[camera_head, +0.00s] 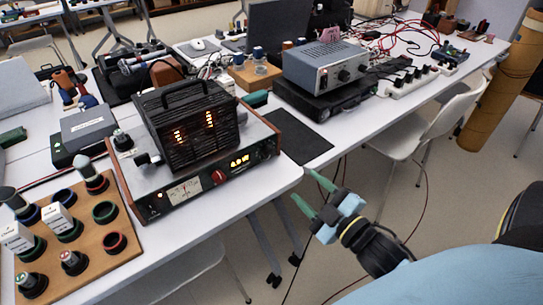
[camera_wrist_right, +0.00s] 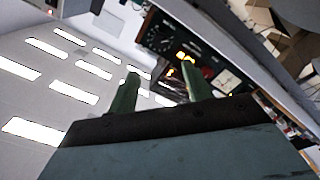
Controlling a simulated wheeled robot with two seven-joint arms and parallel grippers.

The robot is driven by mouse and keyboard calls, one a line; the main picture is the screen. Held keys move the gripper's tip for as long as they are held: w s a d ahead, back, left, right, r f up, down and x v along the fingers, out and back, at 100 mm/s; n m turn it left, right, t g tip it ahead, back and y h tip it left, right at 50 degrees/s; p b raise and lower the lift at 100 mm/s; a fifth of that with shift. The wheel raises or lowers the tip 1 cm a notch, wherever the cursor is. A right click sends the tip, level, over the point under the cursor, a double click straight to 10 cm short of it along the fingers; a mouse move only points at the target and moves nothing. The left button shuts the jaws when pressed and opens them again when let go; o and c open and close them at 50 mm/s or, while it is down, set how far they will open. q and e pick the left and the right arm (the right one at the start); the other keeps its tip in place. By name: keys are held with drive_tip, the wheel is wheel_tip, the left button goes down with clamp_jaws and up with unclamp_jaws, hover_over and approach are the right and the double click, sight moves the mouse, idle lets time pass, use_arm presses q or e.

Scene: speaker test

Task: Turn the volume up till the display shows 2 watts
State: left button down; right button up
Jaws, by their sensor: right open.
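The display's digits look like 4.0 W but are too small to be sure. My right gripper (camera_head: 303,185) has green fingers, open and empty, off the table edge to the right of the amplifier and apart from it. In the right wrist view, the orange display (camera_wrist_right: 185,56) glows beyond the fingers (camera_wrist_right: 159,67). My left gripper is out of view.
A black caged unit with glowing tubes (camera_head: 190,125) stands on the amplifier. A wooden board (camera_head: 85,262) with several cups and plugs lies at the left. A grey instrument (camera_head: 325,65) and a white chair (camera_head: 430,135) are farther back.

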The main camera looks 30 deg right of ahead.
sight(271, 155)
drive_tip(key=w, duration=0.4)
drive_tip(key=w+b, duration=0.1)
drive_tip(key=w, duration=0.3)
drive_tip(key=w+a+b, duration=0.1)
drive_tip(key=w, duration=0.2)
drive_tip(key=shift+w, duration=0.4)
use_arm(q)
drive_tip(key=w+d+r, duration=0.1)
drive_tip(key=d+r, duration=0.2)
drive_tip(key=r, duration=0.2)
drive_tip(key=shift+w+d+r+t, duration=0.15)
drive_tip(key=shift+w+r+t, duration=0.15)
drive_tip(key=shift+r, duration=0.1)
use_arm(e)
drive_tip(key=shift+w, duration=0.5)
drive_tip(key=shift+c, duration=0.4)
drive_tip(key=c, duration=0.9)
